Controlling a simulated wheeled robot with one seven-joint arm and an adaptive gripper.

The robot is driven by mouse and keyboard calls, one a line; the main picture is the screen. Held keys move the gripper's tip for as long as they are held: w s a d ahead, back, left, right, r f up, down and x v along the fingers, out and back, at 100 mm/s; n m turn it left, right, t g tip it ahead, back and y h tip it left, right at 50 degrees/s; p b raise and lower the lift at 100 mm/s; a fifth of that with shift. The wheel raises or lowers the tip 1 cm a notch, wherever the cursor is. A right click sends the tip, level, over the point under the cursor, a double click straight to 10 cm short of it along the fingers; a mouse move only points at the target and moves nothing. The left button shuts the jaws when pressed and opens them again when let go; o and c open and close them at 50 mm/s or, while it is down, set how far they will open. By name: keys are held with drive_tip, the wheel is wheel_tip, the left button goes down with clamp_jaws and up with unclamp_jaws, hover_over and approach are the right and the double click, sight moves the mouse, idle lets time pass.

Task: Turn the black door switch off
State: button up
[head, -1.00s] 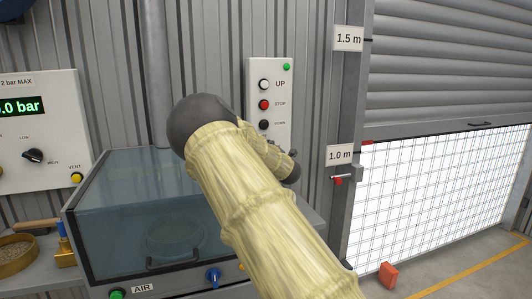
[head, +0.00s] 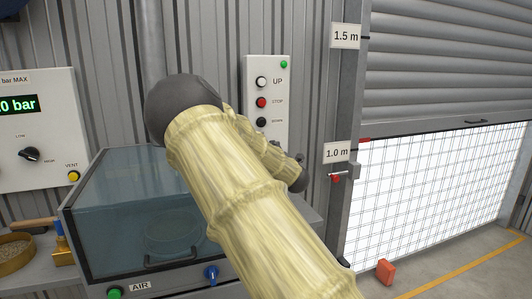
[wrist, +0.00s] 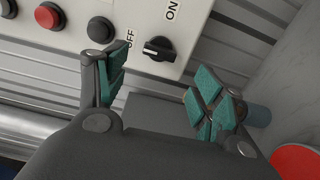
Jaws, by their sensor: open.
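The black door switch (wrist: 158,48) is a round knob on the pale control panel (wrist: 140,15) in the wrist view, with OFF and ON printed beside it. A white mark shows at its left end, on the side nearer OFF than ON. My gripper (wrist: 158,88) is open and empty, its teal-padded fingers spread below the switch in that view, one at each side and apart from it. In the head view my arm hides the switch and most of the gripper; the panel (head: 249,80) stands behind the arm.
A red button (wrist: 49,15) and a black button (wrist: 100,30) sit on the panel near the left finger. A glass-lidded cabinet (head: 105,205) stands in front of the wall. Right of the panel are a grey post (head: 350,95) and a partly raised shutter door (head: 450,70).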

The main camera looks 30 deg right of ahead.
drive_tip(key=shift+v, duration=2.15)
drive_tip(key=shift+d, duration=0.1)
